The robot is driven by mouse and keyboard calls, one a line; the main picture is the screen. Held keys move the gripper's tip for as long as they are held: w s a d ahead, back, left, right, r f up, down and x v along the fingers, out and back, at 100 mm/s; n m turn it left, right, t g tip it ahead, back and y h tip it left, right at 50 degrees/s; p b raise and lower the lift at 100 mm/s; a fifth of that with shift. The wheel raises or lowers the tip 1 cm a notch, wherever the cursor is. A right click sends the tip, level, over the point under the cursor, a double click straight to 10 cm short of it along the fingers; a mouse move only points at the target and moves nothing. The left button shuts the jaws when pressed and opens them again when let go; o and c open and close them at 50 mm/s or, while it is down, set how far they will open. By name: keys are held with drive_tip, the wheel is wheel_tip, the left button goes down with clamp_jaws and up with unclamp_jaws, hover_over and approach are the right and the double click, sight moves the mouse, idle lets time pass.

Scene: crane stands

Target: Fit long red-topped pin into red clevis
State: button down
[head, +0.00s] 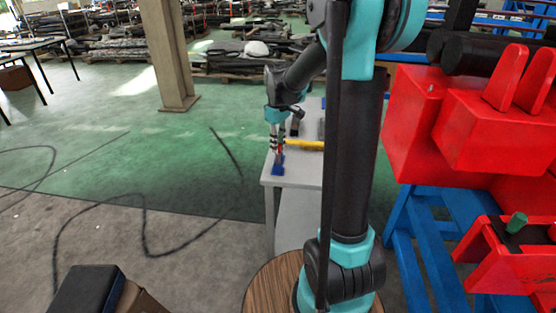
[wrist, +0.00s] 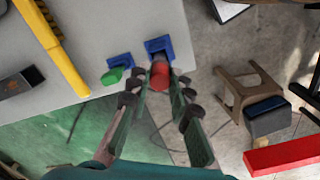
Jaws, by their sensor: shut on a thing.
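The long red-topped pin (wrist: 160,76) is between my gripper's fingers (wrist: 157,86) in the wrist view; the fingers are shut on it. Its lower part is hidden, and a blue holder (wrist: 157,46) is right by it at the table edge. I cannot tell whether the pin is still seated there. In the head view my gripper (head: 278,142) is low over the grey table, just above a blue block (head: 278,169). Red forked blocks stand at the right: one with two upright lugs (head: 520,82), and a lower one (head: 512,262) with a green-topped pin (head: 516,222).
Another green-topped piece (wrist: 111,76) sits by a second blue holder (wrist: 120,60). A yellow bar (wrist: 62,66) and a dark box (wrist: 18,82) lie on the grey table (wrist: 110,25). A brown stool (wrist: 235,78) stands on the floor. Blue framework (head: 436,245) carries the red blocks.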

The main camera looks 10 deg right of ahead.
drive_tip(key=shift+r, duration=2.75)
